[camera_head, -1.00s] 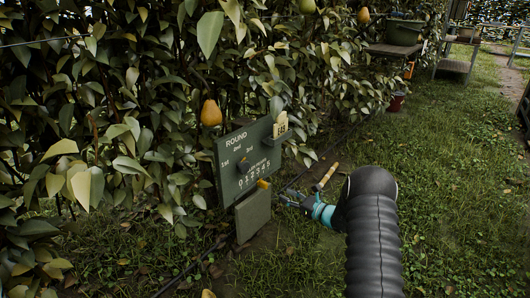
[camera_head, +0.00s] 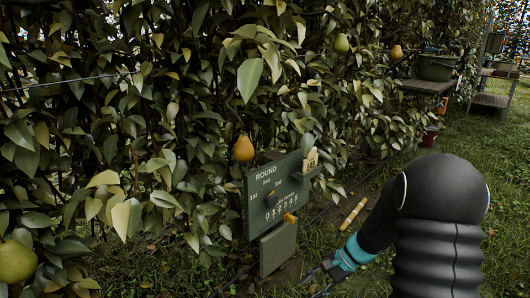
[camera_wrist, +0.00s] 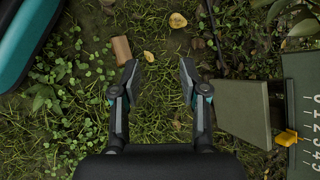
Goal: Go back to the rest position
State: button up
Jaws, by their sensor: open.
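My gripper (camera_wrist: 158,72) is open in the wrist view, its two dark fingers apart with only grass and soil between them. It hangs above the ground and holds nothing. In the head view my gripper (camera_head: 322,280) is low, at the end of my black arm with its teal band, close to the bottom edge. It is to the right of the green scoreboard (camera_head: 259,209) and apart from it. Part of the fingers is cut off by the frame's bottom.
The scoreboard also shows at the right of the wrist view (camera_wrist: 300,75), above a lower green panel (camera_wrist: 242,108). A wooden piece (camera_head: 352,213) lies on the ground. Pears (camera_head: 243,148) hang in the leafy hedge. A table with a green tub (camera_head: 436,66) stands farther back.

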jog(key=s+d+r+n+t+h+p, duration=0.1)
jog(key=s+r+n+t+h+p, duration=0.2)
jog(key=s+r, duration=0.8)
jog(key=s+d+r+n+t+h+p, duration=0.1)
jog(key=s+r+n+t+h+p, duration=0.2)
jog(key=r, duration=1.5)
jog(key=s+n+h+p, duration=0.1)
jog(key=s+n, duration=0.3)
jog(key=s, duration=0.4)
jog(key=shift+s+d+r+n+h, duration=0.15)
jog(key=shift+s+r+n+h, duration=0.2)
jog(key=shift+h, duration=0.25)
